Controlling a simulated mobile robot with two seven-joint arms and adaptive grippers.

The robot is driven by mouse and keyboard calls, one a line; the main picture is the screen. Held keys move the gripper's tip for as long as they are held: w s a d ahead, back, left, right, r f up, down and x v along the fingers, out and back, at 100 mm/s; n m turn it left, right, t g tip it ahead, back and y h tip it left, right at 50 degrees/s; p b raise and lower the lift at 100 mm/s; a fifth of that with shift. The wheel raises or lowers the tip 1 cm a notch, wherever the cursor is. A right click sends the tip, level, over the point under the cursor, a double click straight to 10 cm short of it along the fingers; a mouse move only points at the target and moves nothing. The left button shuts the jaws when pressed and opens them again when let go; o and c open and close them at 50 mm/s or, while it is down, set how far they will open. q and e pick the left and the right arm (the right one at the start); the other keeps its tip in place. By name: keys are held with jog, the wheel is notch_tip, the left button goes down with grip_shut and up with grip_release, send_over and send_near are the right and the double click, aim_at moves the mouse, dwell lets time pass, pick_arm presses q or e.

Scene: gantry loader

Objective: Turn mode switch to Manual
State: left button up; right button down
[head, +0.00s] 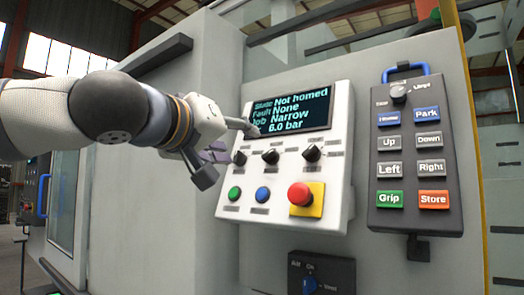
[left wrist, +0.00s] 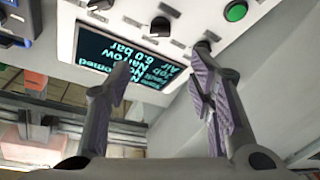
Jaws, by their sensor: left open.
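Three black rotary knobs sit in a row under the display on the sloped white control panel (head: 275,215): a left knob (head: 240,158), a middle knob (head: 271,157) and a right knob (head: 312,153). Their labels are too small to read, so I cannot tell which is the mode switch. My left gripper (head: 228,152) is open and empty in front of the panel's left edge, one finger by the display's lower left corner. In the left wrist view, the left knob (left wrist: 204,47) shows just beyond the right finger, and the middle knob (left wrist: 160,27) lies farther off.
The display (head: 290,110) reads "Not homed". Below the knobs are a green button (head: 235,194), a blue button (head: 262,194) and a red emergency stop (head: 301,195). A dark pendant (head: 416,215) with several buttons hangs at right. A blue-handled air switch (head: 310,286) is below.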

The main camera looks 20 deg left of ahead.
aim_at(267, 152)
pick_arm(q)
jog(key=w, duration=0.4)
jog(key=w+d, duration=0.1)
jog(key=w, duration=0.2)
jog(key=w+d, duration=0.1)
jog(key=w, duration=0.3)
jog(key=shift+w+f, duration=0.25)
jog(key=shift+w, duration=0.1)
grip_shut()
